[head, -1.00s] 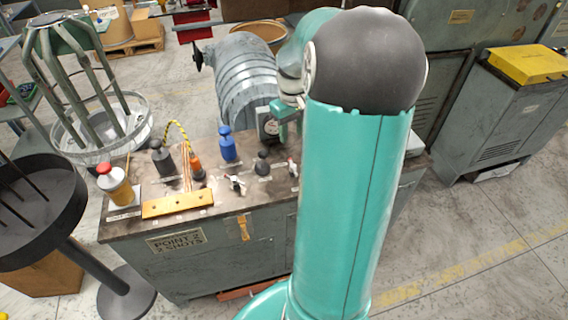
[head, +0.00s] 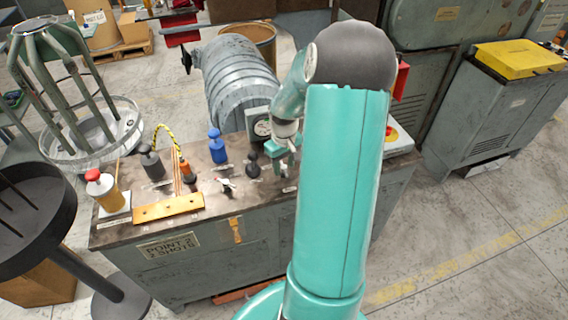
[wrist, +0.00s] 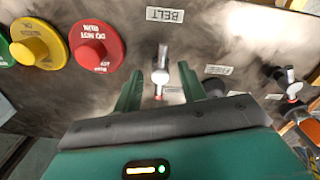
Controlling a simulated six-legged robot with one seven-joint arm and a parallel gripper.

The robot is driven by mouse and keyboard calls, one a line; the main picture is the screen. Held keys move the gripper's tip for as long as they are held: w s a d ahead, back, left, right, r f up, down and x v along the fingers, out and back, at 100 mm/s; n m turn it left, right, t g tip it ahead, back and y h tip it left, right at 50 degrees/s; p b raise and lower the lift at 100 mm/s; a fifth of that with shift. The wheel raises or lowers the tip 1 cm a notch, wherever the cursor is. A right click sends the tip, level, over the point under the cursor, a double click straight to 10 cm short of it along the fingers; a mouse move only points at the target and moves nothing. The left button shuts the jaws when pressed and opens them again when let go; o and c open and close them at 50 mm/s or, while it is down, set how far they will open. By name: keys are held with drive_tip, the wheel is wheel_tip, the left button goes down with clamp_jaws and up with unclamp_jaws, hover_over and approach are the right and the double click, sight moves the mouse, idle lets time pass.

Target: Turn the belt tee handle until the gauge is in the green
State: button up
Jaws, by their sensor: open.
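The belt tee handle (wrist: 161,62), a small metal tee with a red tip, stands below the BELT label (wrist: 165,14) in the wrist view. My gripper (wrist: 160,76) is open, with its two green fingers on either side of the handle and a gap visible at each side. In the head view my gripper (head: 284,165) points down over the bench top and largely covers the handle. The gauge (head: 261,128) has a pale face in a grey housing behind the handle. Its needle and green zone are too small to read.
A second tee handle (wrist: 290,80) stands to the right in the wrist view. A red button (wrist: 97,46) and a yellow button (wrist: 35,42) lie to the left. A blue-capped bottle (head: 217,148) and a brass bar (head: 168,208) are on the bench.

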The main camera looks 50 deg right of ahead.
clamp_jaws()
drive_tip(key=shift+m, duration=0.4)
drive_tip(key=m, duration=0.3)
drive_tip(key=shift+w+a+m, duration=0.1)
drive_tip(key=shift+m, duration=0.2)
drive_tip(key=m, duration=0.5)
drive_tip(key=shift+m, duration=0.3)
drive_tip(key=m, duration=0.5)
drive_tip(key=shift+m, duration=2.4)
